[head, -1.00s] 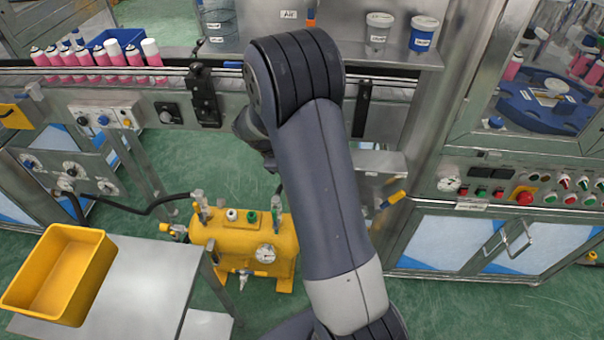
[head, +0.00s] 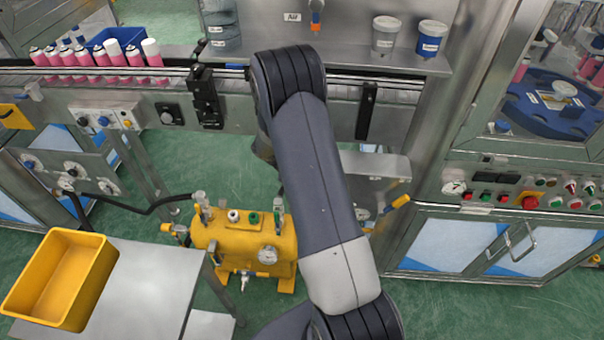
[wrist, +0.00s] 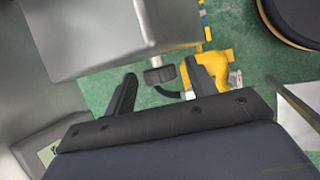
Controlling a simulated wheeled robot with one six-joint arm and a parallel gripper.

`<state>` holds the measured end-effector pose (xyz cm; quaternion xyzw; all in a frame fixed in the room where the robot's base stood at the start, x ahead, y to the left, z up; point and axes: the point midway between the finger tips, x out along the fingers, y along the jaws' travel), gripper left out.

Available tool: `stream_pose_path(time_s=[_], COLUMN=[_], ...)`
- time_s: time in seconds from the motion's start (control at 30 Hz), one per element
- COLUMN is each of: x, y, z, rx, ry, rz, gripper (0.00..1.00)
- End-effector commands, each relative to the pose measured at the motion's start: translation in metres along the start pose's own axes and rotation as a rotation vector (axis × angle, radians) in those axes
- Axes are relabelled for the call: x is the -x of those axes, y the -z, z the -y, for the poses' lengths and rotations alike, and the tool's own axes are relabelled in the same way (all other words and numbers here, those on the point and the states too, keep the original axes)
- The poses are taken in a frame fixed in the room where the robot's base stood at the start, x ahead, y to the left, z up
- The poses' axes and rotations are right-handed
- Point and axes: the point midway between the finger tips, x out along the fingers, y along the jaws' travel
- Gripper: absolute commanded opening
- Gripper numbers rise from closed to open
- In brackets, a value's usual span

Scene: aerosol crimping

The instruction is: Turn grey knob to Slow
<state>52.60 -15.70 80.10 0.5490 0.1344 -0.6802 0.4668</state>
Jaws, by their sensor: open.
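In the wrist view a dark grey ribbed knob (wrist: 160,75) sits on a short shaft at the edge of a grey metal housing (wrist: 90,30). My gripper (wrist: 160,78) is open, its two black fingers apart. The knob shows in the gap between the fingertips; I cannot tell whether it lies between them or just beyond. No finger visibly touches it. No Slow mark is legible. In the head view my arm hides the gripper. A black knob (head: 168,114) shows there on the conveyor's front; I cannot tell whether it is the same one.
A conveyor (head: 225,85) carries pink cans (head: 100,57) at left. A yellow tank (head: 245,240) with a black hose stands on the green floor below. A yellow bin (head: 60,280) rests on a metal table (head: 150,290). A control cabinet (head: 440,240) stands at right.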

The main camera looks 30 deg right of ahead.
Motion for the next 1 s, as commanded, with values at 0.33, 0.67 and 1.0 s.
stream_pose_path(time_s=[0.33, 0.67, 1.0], x=[0.0003, 0.0004, 0.0039], y=[0.0001, 0.0001, -0.0017], z=[0.0, 0.0001, -0.0027], rx=[0.0, 0.0, 0.02], ry=[0.0, 0.0, 0.057], rz=[0.0, 0.0, 0.001], gripper=[0.35, 0.09, 0.09])
